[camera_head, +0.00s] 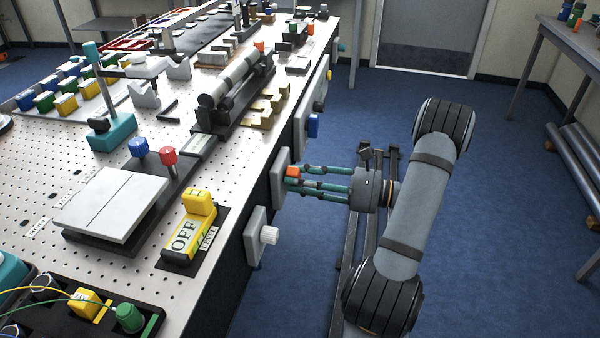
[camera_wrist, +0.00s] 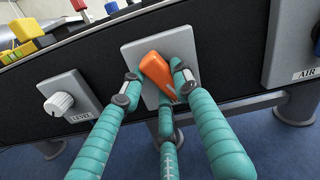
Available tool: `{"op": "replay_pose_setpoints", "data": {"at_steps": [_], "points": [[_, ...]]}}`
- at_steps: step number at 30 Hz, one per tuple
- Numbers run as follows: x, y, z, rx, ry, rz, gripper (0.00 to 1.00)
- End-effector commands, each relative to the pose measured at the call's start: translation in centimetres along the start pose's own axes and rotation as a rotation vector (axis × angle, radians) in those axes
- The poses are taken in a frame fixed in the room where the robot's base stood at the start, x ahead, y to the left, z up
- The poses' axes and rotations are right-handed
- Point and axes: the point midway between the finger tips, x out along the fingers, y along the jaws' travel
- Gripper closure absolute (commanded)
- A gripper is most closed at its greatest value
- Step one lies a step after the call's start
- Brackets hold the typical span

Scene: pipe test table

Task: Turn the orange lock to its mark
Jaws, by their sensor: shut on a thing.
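The orange lock (camera_wrist: 157,72) sits on a grey plate (camera_wrist: 187,42) on the front side of the table. In the wrist view it is a tilted orange handle, slanting from upper left to lower right. My gripper (camera_wrist: 154,86) has teal fingers closed around it, one on the left, one on the right and one below. In the head view my gripper (camera_head: 302,176) reaches the plate from the right, and only a small part of the orange lock (camera_head: 292,172) shows. The lock's mark cannot be made out.
A white knob (camera_wrist: 59,103) labelled LEVEL is on the plate to the left. A grey panel labelled AIR (camera_wrist: 291,45) is to the right. In the head view a blue knob (camera_head: 313,126) sits farther along the table side. The blue floor (camera_head: 480,200) is open to the right.

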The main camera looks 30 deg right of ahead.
Motion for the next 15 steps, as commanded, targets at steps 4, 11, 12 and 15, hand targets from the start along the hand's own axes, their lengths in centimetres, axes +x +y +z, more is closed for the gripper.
{"op": "replay_pose_setpoints", "data": {"at_steps": [4,11,12,15], "points": [[-0.01,-0.20,0.45,0.132,0.000,0.000,0.96],[-0.03,-0.17,0.46,0.302,0.000,0.000,0.96],[-0.02,-0.17,0.46,0.326,0.000,0.000,0.96],[-0.02,-0.13,0.42,0.376,0.000,0.001,0.96]]}}
